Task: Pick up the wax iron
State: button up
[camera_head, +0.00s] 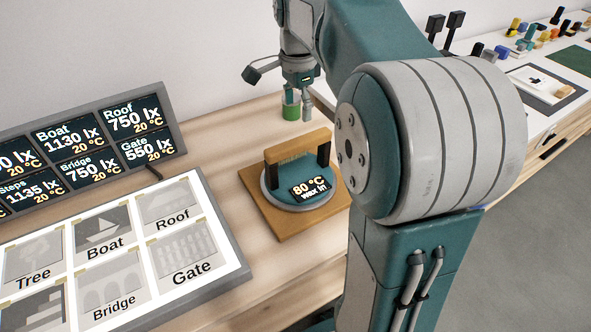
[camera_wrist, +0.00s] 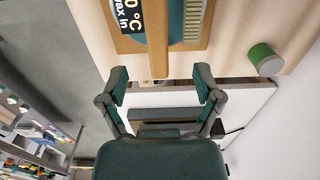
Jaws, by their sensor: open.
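The wax iron (camera_head: 310,188) has a round teal and grey body, a display reading "80 °C wax in", and a wooden bar handle on dark posts. It sits on a square wooden board (camera_head: 268,222); a pale brush-like strip shows under the handle. My gripper (camera_head: 299,103) is open and empty, behind the iron near a green cylinder. In the wrist view my open gripper (camera_wrist: 161,85) has its fingers spread either side of the near end of the wooden handle, apart from it; the iron (camera_wrist: 160,25) is partly cut off at the top.
Left are a lit picture panel (camera_head: 105,245) and a dark display board (camera_head: 95,140). A white bench (camera_head: 535,85) with coloured items lies at far right.

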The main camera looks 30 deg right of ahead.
aim_at(299, 140)
notch_tip(299, 140, down, 4)
jog(key=shift+a+r, duration=0.1)
jog(key=shift+s+f, duration=0.15)
jog(key=shift+f, duration=2.55)
jog(key=shift+f, duration=0.25)
grip_shut()
